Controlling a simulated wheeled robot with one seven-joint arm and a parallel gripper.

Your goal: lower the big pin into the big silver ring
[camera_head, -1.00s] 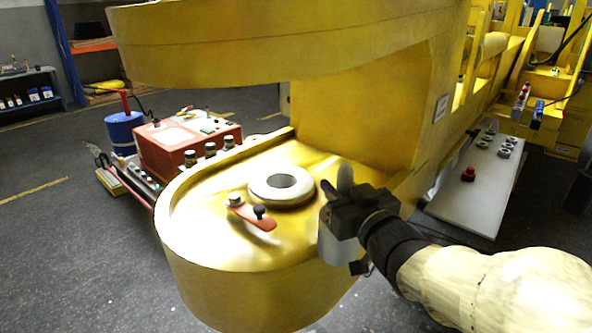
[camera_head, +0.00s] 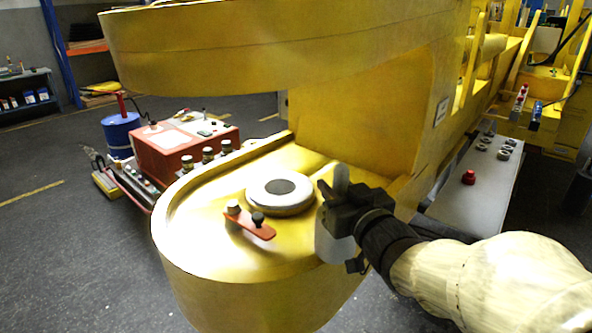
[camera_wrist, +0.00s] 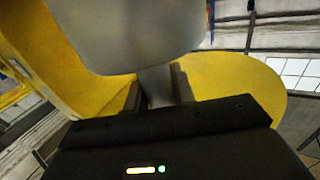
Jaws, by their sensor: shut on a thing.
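The big silver ring (camera_head: 301,197) lies flat on the lower yellow lug, its round dark hole facing up. My gripper (camera_head: 335,197) is to the right of the ring, shut on the thin upper stem of the big pin (camera_head: 336,243). The stem sticks up above the fingers, and the wide grey body hangs below them, in front of the lug's right edge. The pin looks about upright and apart from the ring. In the wrist view, the pin's grey body (camera_wrist: 125,35) fills the top middle, and its stem is between the fingers (camera_wrist: 157,88).
A thick yellow upper arm (camera_head: 260,50) overhangs the lug and ring. A red machine (camera_head: 180,150) stands behind left; a grey bench (camera_head: 470,205) is at right.

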